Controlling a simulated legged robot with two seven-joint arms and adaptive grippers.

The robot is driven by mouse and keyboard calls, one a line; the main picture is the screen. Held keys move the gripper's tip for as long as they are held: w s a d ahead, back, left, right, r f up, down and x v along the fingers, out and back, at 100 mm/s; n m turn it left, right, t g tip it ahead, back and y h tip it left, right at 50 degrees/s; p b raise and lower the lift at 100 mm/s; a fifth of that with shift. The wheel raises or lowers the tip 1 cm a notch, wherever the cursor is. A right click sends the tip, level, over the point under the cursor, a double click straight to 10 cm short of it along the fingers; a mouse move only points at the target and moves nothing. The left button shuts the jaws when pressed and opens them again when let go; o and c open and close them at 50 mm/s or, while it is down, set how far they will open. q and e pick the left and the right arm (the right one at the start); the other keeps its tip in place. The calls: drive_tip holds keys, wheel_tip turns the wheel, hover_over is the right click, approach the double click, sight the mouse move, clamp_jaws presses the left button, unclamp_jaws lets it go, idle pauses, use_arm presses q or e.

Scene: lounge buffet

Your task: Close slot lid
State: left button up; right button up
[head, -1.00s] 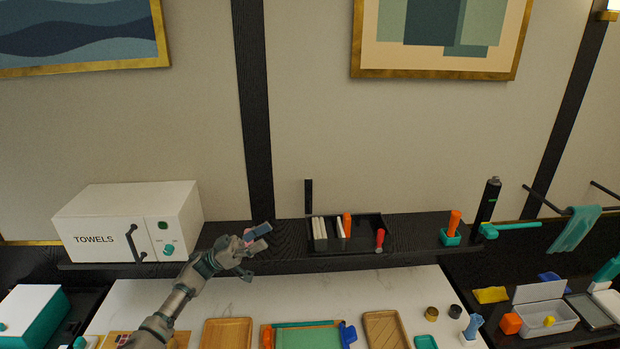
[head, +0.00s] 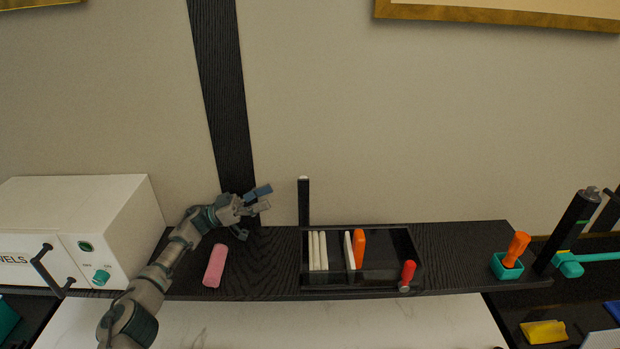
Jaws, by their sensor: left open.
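A black tray (head: 385,279) sits on the dark shelf, holding several white upright pieces (head: 318,251), an orange piece (head: 359,249) and a red-topped handle (head: 407,273). A thin black upright piece (head: 304,202) with a pale top stands at the tray's back left corner; it may be the slot lid seen edge-on, but I cannot tell for sure. My left gripper (head: 262,198) is open and empty, left of this upright piece and apart from it, above the back of the shelf. My right gripper is not in view.
A pink roll (head: 215,266) lies on the shelf below my left gripper. A white towel box (head: 115,220) with a dark handle stands at the left. A teal holder with an orange handle (head: 516,249) and a black cylinder (head: 575,228) stand at the right. Shelf between roll and tray is clear.

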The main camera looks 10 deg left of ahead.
sight(303, 183)
use_arm(q)
drive_tip(key=p+x, duration=0.2)
drive_tip(key=x, duration=0.9)
drive_tip(key=shift+d+r, duration=0.2)
drive_tip(key=shift+d, duration=0.25)
drive_tip(key=shift+a, duration=0.1)
drive_tip(key=shift+c, duration=1.2)
drive_tip(key=shift+a, duration=0.1)
clamp_jaws()
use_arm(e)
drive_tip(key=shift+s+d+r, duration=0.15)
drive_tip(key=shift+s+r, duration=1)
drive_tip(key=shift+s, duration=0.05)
